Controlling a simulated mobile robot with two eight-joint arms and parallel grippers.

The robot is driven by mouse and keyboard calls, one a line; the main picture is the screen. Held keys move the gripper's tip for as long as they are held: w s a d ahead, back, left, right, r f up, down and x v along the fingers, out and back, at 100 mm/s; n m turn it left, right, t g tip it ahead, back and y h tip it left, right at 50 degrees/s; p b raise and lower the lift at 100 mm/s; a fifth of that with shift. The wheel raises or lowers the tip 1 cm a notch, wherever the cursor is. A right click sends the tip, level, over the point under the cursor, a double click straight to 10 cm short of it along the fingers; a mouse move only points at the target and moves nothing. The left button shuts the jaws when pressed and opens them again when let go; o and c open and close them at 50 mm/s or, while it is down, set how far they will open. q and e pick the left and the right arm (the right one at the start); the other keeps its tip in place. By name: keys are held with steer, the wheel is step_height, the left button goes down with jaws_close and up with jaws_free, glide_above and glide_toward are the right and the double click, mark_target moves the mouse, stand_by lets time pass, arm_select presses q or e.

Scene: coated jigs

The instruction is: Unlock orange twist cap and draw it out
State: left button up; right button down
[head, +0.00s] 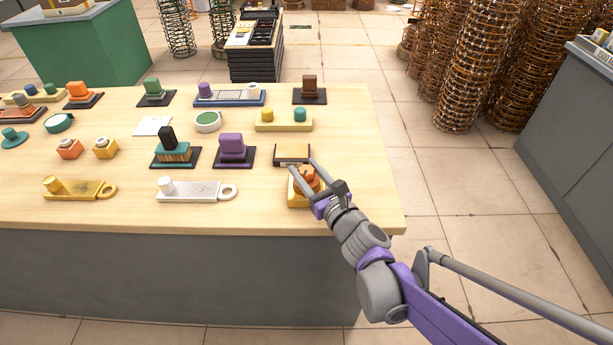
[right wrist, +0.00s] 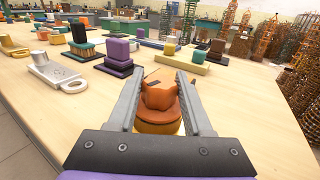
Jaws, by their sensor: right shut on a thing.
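The orange twist cap (head: 306,174) has a lobed grip and sits on a yellow base (head: 295,200) near the table's front right corner. My right gripper (head: 301,165) reaches in from the lower right, with one finger on each side of the cap. In the right wrist view the cap (right wrist: 160,98) stands between the two fingers, above a round orange collar (right wrist: 158,127). The gripper is shut on the cap. Whether the cap is turned or lifted from its base cannot be told. My left gripper is not in view.
A purple block (head: 231,146) and a white plate with a ring (head: 197,191) are to the left. Several other jigs fill the wooden table (head: 350,120). Its right edge is clear.

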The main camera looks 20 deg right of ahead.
steer(key=shift+m+h, duration=0.4)
steer(key=shift+h, duration=0.2)
steer(key=shift+m+t+h, duration=0.3)
steer(key=shift+m+h, duration=0.2)
steer(key=shift+h, duration=0.3)
steer(key=shift+c, duration=1.2)
jaws_free()
steer(key=shift+d, duration=0.1)
